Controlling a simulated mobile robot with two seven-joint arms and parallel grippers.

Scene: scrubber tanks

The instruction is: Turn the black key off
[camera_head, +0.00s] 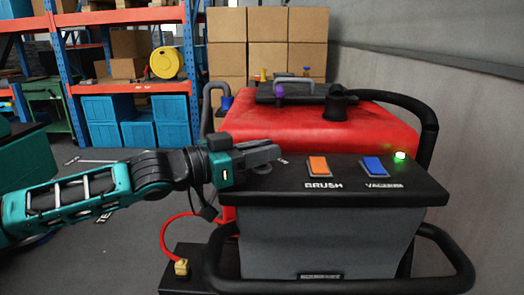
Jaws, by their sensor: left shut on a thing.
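My left gripper (268,155) reaches in from the left over the left end of the black control panel (345,190). Its fingers are shut on the black key, which is mostly hidden between and under them. A small dark round part, seemingly the key's base (262,169), shows just below the fingers. A green light (400,155) glows at the panel's right end. My right gripper is not in view.
An orange BRUSH switch (318,166) and a blue VACUUM switch (373,167) sit right of the gripper. Behind is the red scrubber tank (325,128). A black handle bar (345,284) curves around the front. A red cable (166,232) hangs at left.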

